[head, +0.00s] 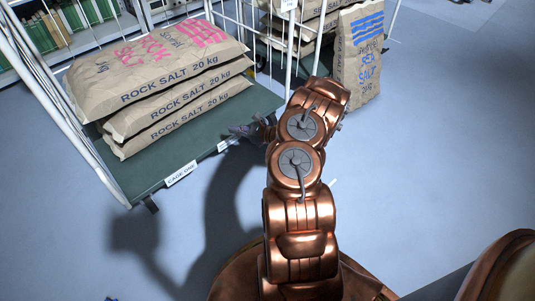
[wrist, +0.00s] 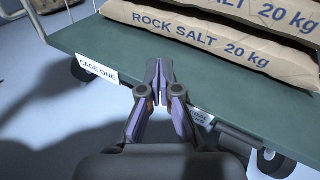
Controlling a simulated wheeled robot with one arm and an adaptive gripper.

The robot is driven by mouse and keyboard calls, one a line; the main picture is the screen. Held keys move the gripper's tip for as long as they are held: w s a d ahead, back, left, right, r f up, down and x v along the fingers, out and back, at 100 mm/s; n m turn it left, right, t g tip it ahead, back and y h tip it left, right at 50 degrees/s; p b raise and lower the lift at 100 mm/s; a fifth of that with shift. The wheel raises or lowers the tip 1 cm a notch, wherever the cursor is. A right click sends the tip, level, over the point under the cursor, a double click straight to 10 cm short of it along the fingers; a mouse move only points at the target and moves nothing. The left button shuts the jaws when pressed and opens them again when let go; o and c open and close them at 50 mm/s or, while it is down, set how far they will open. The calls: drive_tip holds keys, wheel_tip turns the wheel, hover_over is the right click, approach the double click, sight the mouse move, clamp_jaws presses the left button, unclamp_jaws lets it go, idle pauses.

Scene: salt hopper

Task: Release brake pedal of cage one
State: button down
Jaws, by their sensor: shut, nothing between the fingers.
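Cage one is a green-decked trolley (head: 128,180) at the left of the head view, with a white CAGE ONE label (head: 181,174) on its front edge. The label also shows at the upper left of the wrist view (wrist: 98,70). My gripper (head: 240,130) is shut and empty at the deck's front edge. In the wrist view its fingertips (wrist: 160,72) lie across that edge, right of the label. A second white label (wrist: 200,116), partly hidden by a finger, sits right of them. I cannot make out the brake pedal clearly; my gripper hides part of the edge.
Stacked rock salt sacks (head: 165,95) lie on cage one's deck. Black castors (wrist: 274,162) show under it. Another caged trolley with sacks stands behind, and an upright salt sack (head: 359,60) stands at the right. The blue floor (head: 450,140) to the right is clear.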

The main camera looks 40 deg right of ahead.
drive_tip(key=s+d+f+m+h+b, duration=0.2)
drive_tip(key=s+d+f, duration=0.4)
drive_tip(key=f, duration=0.5)
drive_tip(key=s+d+f+m+h+b, duration=0.3)
drive_tip(key=s+d+f+m+h, duration=0.1)
drive_tip(key=d+f, duration=0.5)
drive_tip(key=shift+s+f+m+h, duration=0.4)
drive_tip(key=shift+s+f+h, duration=0.2)
drive_tip(key=shift+s+f, duration=0.35)
drive_tip(key=shift+w, duration=0.1)
drive_tip(key=b+x, duration=0.5)
drive_tip(key=x, duration=0.5)
drive_tip(key=shift+s+r+b, duration=0.2)
drive_tip(key=shift+r+b, duration=0.7)
drive_tip(key=shift+r, duration=1.1)
drive_tip(key=shift+r+p, duration=0.2)
drive_tip(key=shift+p, duration=0.15)
